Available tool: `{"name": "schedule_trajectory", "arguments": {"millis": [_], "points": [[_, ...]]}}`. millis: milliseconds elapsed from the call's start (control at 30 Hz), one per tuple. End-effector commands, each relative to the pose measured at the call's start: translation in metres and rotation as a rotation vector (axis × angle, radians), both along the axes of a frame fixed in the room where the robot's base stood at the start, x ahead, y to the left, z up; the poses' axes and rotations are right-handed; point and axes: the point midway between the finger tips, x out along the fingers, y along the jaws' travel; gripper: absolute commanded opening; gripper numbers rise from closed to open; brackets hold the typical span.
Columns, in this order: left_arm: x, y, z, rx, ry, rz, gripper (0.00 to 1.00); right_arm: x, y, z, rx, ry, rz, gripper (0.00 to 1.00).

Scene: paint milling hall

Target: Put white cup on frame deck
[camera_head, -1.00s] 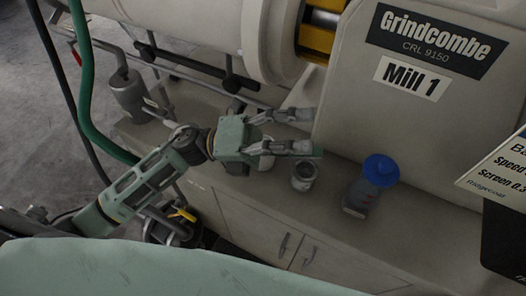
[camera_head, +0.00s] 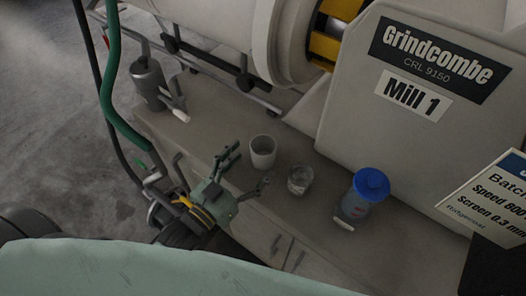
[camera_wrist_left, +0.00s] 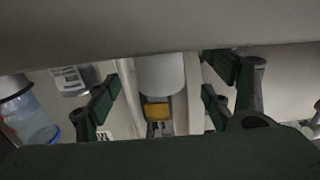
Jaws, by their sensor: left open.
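The white cup (camera_head: 262,153) stands upright on the beige deck (camera_head: 205,128) in front of the mill. My left gripper (camera_head: 250,165) is open and low over the deck's near side, its fingers pointing at the cup. In the left wrist view, which appears upside down, the cup (camera_wrist_left: 160,75) shows between the two spread fingers (camera_wrist_left: 160,98). The gripper is empty; whether a finger touches the cup I cannot tell. My right gripper is not in view.
A small greyish container (camera_head: 299,180) stands close right of the cup. A blue-lidded clear bottle (camera_head: 358,203) is further right. A grey metal canister (camera_head: 148,84) and green hose (camera_head: 112,80) are at left. The mill body (camera_head: 350,125) rises behind.

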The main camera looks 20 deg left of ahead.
Motion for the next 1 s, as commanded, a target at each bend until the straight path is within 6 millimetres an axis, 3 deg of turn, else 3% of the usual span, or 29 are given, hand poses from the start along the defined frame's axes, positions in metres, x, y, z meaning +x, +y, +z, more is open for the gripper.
{"name": "schedule_trajectory", "arguments": {"millis": [400, 700, 1000], "points": [[0.046, -0.018, 0.000, 0.001, -0.004, -0.001, 0.75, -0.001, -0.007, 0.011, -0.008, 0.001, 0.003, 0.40], [0.049, -0.019, -0.001, 0.002, -0.002, -0.001, 0.74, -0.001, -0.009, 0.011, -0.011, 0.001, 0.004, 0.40], [0.049, -0.019, -0.001, 0.002, -0.003, -0.001, 0.48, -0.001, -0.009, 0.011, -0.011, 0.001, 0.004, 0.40]]}}
